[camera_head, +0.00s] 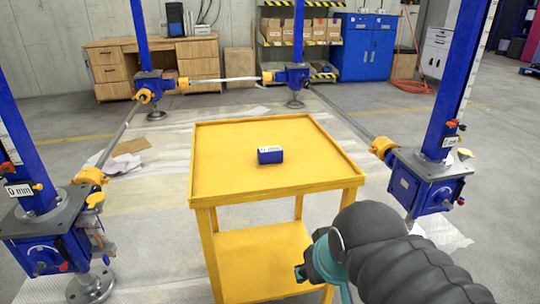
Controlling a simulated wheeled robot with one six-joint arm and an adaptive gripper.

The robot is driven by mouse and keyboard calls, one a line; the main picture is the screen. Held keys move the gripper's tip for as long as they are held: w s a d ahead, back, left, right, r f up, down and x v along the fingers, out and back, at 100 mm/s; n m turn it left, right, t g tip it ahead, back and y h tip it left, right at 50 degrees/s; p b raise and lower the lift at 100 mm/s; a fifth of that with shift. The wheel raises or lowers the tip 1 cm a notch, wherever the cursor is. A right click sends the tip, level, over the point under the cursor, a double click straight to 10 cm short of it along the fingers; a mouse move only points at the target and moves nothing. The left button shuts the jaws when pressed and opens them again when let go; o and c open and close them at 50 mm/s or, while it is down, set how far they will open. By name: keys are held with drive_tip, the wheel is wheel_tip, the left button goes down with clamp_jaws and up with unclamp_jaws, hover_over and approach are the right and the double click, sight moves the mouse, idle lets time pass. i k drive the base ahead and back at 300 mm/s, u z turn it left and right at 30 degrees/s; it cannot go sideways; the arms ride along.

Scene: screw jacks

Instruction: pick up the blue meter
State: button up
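A small blue box-shaped meter (270,156) with a pale top lies near the middle of the yellow table's upper surface (225,165). Nothing touches it from the sides. My own arm, dark and ribbed with a teal ring, shows at the bottom right, in front of the table's lower right corner. The meter is fully in sight and well apart from the visible arm.
Blue screw jacks with posts stand around the table, one at the left (50,235) and one at the right (428,180), joined by shafts. The yellow table has a raised rim and a lower shelf (262,265). A wooden desk (115,65) and blue cabinet (365,48) stand behind.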

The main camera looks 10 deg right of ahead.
sight(271, 154)
drive_tip(key=z, duration=3)
drive_tip(key=k, duration=1.65)
drive_tip(key=u, duration=1.8)
